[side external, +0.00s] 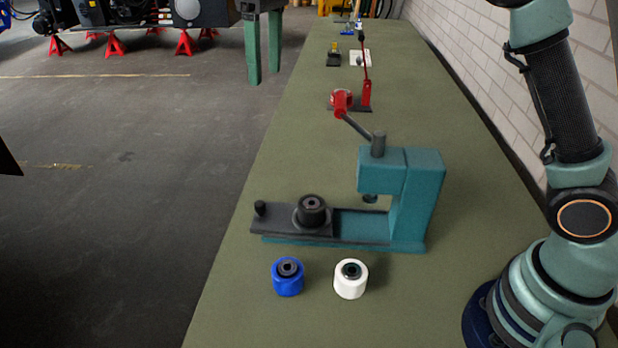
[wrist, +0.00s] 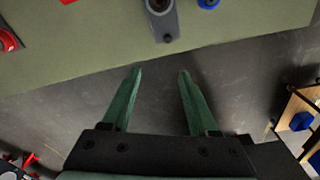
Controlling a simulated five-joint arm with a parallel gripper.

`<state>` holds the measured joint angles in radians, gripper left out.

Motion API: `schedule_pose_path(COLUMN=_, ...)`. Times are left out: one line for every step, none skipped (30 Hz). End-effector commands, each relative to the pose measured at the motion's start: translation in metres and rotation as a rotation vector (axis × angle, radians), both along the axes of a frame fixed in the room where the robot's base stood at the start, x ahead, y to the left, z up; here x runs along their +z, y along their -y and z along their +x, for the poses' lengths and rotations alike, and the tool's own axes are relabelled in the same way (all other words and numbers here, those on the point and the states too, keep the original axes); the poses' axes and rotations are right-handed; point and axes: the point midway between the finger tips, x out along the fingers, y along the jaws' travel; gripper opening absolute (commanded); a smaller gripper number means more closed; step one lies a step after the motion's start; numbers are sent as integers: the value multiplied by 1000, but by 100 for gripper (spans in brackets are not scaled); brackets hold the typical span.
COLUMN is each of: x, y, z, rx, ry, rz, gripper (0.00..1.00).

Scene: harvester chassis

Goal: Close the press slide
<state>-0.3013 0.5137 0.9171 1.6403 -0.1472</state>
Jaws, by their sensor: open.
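The teal press (side external: 415,190) stands on the green bench. Its dark slide (side external: 278,220) sticks out to the left of the press head, with a short knob (side external: 260,208) at its outer end. A dark round holder (side external: 312,211) sits on the slide, left of the ram and clear of it. In the wrist view the slide (wrist: 163,22) is at the top centre, beyond my fingertips. My gripper (side external: 264,79) is open and empty, raised off the left side of the bench; it also shows in the wrist view (wrist: 160,72), apart from the slide.
A blue roller (side external: 288,279) and a white roller (side external: 351,280) stand in front of the press. The press lever has a red grip (side external: 341,102). A red lever tool (side external: 367,90) stands behind. A brick wall (side external: 520,60) borders the bench's right. Open floor (side external: 130,180) lies left.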

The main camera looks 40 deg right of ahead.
Motion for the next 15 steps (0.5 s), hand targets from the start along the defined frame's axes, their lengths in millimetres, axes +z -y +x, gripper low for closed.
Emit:
schedule_pose_path(x=-5, y=-5, z=3, rx=11, ry=-11, rz=-4, gripper=60)
schedule_pose_path(x=-7, y=-8, z=5, rx=17, ry=-15, rz=-5, gripper=60)
schedule_pose_path(x=-9, y=-11, z=6, rx=24, ry=-21, rz=-8, gripper=60)
schedule_pose_path(x=-11, y=-13, z=7, rx=30, ry=-27, rz=-10, gripper=60)
schedule_pose_path(x=-13, y=-15, z=8, rx=35, ry=-32, rz=-11, gripper=60)
schedule_pose_path(x=-16, y=-18, z=10, rx=42, ry=-36, rz=-13, gripper=60)
schedule_pose_path(x=-17, y=-20, z=11, rx=47, ry=-40, rz=-14, gripper=60)
schedule_pose_path(x=-19, y=-22, z=11, rx=51, ry=-44, rz=-15, gripper=60)
schedule_pose_path(x=-22, y=-24, z=13, rx=57, ry=-50, rz=-17, gripper=60)
schedule_pose_path(x=-23, y=-26, z=13, rx=60, ry=-53, rz=-19, gripper=60)
schedule_pose_path(x=-25, y=-28, z=14, rx=64, ry=-56, rz=-20, gripper=60)
schedule_pose_path(x=-27, y=-30, z=15, rx=70, ry=-61, rz=-21, gripper=60)
schedule_pose_path(x=-28, y=-32, z=15, rx=74, ry=-64, rz=-22, gripper=60)
schedule_pose_path(x=-31, y=-33, z=16, rx=77, ry=-69, rz=-25, gripper=60)
schedule_pose_path(x=-33, y=-34, z=15, rx=79, ry=-70, rz=-24, gripper=60)
